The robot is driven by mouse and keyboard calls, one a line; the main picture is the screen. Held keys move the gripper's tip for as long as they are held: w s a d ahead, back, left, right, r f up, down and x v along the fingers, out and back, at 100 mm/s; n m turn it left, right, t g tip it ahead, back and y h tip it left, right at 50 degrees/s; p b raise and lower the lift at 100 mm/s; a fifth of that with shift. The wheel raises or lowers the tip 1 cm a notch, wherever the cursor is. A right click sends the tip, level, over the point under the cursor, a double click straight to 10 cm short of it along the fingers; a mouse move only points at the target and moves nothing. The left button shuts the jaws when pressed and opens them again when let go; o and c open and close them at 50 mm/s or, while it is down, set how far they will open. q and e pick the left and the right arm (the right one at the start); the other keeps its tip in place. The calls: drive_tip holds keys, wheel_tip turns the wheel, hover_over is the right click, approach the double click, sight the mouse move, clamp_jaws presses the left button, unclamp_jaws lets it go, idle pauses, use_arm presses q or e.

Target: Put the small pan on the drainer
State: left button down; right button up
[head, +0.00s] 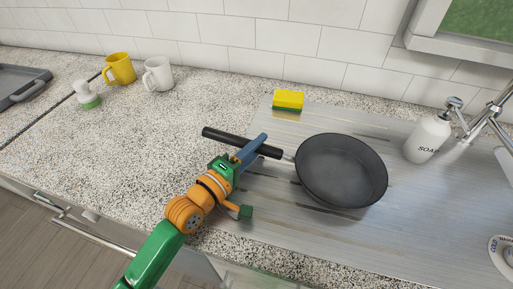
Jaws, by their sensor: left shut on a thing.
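The small dark pan (342,172) is over the grey metal drainer (270,215), its bowl facing up and its handle (222,136) pointing left. My left gripper (256,147) comes in from the lower left and is shut on the handle, partway along it. Its fingers hide a short piece of the handle. The pan looks roughly level. I cannot tell whether its base touches the drainer or is slightly above it. My right gripper is not in view.
A yellow and green sponge (288,100) lies behind the pan. A white soap bottle (427,138) and a tap (487,115) stand at the right. The left counter is mostly clear.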

use_arm(q)
drive_tip(key=shift+r, duration=0.1)
drive_tip(key=c, duration=0.6)
unclamp_jaws()
drive_tip(key=shift+s+a, duration=0.15)
drive_tip(key=b+v, duration=0.1)
drive_tip(key=v, duration=0.9)
drive_tip(key=shift+s+a, duration=0.25)
drive_tip(key=shift+s, duration=0.1)
drive_tip(key=shift+s+a+r, duration=0.1)
drive_tip(key=shift+s+a, duration=0.1)
drive_tip(key=shift+s, duration=0.2)
